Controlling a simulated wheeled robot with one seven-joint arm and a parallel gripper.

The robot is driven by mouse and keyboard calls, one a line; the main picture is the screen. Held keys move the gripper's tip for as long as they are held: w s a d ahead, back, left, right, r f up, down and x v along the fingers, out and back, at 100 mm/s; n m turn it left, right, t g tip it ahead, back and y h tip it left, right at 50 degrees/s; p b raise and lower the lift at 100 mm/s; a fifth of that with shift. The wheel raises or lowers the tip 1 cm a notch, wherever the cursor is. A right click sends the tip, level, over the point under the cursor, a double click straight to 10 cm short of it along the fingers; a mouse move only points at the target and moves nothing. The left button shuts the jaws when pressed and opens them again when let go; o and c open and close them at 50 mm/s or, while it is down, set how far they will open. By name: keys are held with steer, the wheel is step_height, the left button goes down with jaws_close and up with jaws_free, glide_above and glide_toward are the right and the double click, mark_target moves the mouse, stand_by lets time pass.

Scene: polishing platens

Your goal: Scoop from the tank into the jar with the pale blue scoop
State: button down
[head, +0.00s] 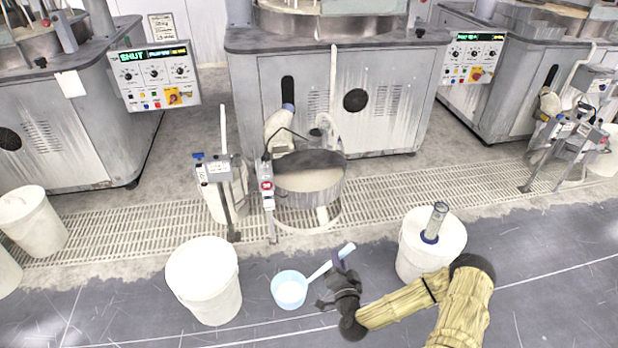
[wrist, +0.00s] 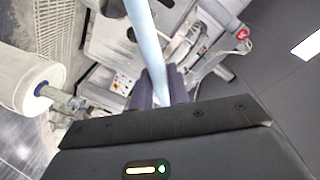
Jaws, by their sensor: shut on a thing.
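The pale blue scoop (head: 317,272) is in my gripper (head: 337,263), held by its long handle above the dark floor. Its round cup (head: 288,279) is at the left with its mouth up; pale white shows inside, and I cannot tell if that is liquid. In the wrist view the handle (wrist: 146,45) runs between the two dark fingers (wrist: 161,88). The round metal tank (head: 310,182) holds pale liquid and stands beyond the scoop, apart from it. A clear narrow jar with a blue base (head: 436,219) stands upright on a white bucket, right of my gripper.
The white bucket (head: 412,262) under the jar stands beside my forearm. Another white bucket (head: 205,285) stands left of the scoop. A control post (head: 266,187) and a pump unit (head: 219,180) stand at the tank's left. Polishing machines (head: 340,105) line the back.

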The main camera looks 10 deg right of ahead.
steer(key=s+r+p, duration=0.4)
steer(key=r+p, duration=0.4)
steer(key=shift+s+p, duration=0.35)
steer(key=shift+s, duration=0.05)
steer(key=shift+w+a, duration=0.1)
